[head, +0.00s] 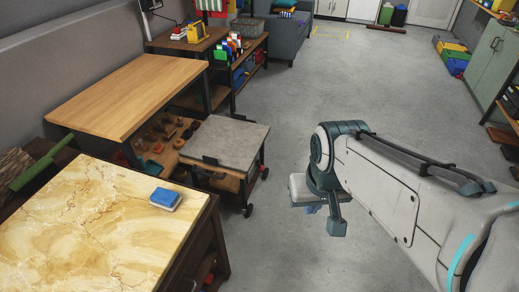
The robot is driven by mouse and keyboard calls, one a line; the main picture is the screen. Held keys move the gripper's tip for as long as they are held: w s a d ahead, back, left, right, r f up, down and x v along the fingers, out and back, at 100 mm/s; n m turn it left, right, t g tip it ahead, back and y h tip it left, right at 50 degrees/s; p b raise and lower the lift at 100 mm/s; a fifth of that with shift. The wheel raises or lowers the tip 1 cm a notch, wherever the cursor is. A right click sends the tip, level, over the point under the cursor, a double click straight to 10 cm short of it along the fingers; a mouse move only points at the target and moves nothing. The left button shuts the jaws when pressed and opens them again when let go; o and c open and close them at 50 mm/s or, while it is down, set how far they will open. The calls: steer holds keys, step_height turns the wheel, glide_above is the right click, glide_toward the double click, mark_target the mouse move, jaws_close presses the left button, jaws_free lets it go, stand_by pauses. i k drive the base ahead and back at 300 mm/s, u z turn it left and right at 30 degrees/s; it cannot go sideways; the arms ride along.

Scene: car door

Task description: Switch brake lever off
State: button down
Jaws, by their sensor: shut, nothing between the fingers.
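No brake lever can be made out for certain. A low wheeled cart (228,136) with a grey top stands left of centre, with dark casters at its foot. A small red part (265,172) shows by its right caster, too small to identify. My gripper (324,220) is at the end of my arm, right of the cart and apart from it, above the open floor. It is shut and empty; its fingertips are not clearly seen, being partly hidden by the wrist.
A marble-topped table (75,235) with a blue sponge (165,198) fills the lower left. A wooden workbench (130,90) stands behind it. A shelf (250,55) and grey sofa (288,38) are farther back. The middle floor (340,90) is clear. A green cabinet (493,60) stands right.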

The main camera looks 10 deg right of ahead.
mark_target(261, 168)
steer(key=z, duration=0.55)
steer(key=i, duration=1.45)
steer(key=u, duration=0.35)
